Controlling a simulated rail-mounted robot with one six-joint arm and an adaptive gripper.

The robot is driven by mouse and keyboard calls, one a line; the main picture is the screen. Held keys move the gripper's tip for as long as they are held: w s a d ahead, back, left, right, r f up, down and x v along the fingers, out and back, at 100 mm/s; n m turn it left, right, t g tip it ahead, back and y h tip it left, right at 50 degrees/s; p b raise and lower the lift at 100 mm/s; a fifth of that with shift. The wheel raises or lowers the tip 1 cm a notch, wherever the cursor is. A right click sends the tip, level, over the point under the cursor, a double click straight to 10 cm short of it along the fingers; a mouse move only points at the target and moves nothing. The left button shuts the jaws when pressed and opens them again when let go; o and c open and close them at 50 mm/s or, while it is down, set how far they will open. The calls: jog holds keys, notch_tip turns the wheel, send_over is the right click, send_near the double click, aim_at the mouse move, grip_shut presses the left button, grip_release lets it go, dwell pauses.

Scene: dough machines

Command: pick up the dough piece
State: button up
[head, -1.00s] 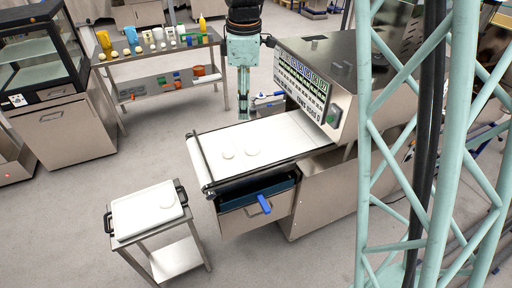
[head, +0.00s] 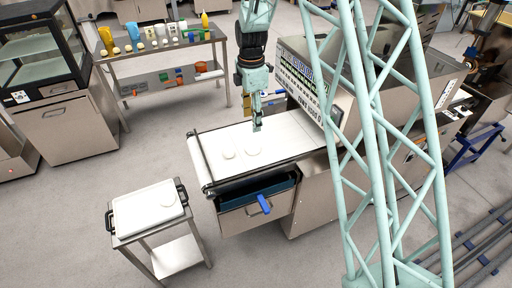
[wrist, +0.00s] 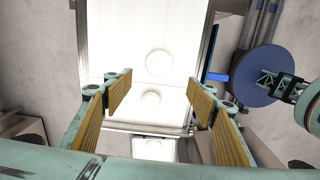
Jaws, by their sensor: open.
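Two pale round dough pieces lie on the machine's white belt (head: 285,140). The left dough piece (head: 228,154) is close to the belt's roller end, and the right dough piece (head: 253,150) lies beside it. In the wrist view one dough piece (wrist: 159,63) is farther up the picture and another dough piece (wrist: 151,102) is lower, between the fingers in the picture. My gripper (head: 257,128) is open and empty, pointing down above the belt behind the right piece. Its yellow-padded fingers (wrist: 160,103) are spread wide in the wrist view. I cannot tell its exact height above the belt.
A cart (head: 178,255) with a white tray (head: 130,222) holding another flat round piece stands at front left. A shelf table (head: 160,55) with bottles and small pieces is behind. The machine's control box (head: 308,85) rises close to the right of my gripper.

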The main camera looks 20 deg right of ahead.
jog(key=shift+w+d+f, duration=0.25)
jog(key=shift+w+f, duration=0.1)
jog(key=shift+f, duration=0.4)
jog(key=shift+f, duration=0.1)
send_over(253, 147)
jog(key=shift+w+f+b, duration=0.15)
jog(key=shift+f, duration=2)
jog(key=shift+w+f+b, duration=0.1)
jog(key=shift+f+b, duration=0.05)
jog(key=shift+f, duration=1.95)
jog(key=shift+s+f+b, duration=0.1)
jog(key=shift+f+b, duration=0.25)
jog(key=shift+f, duration=2.25)
jog(key=shift+c, duration=0.8)
jog(key=c, duration=0.8)
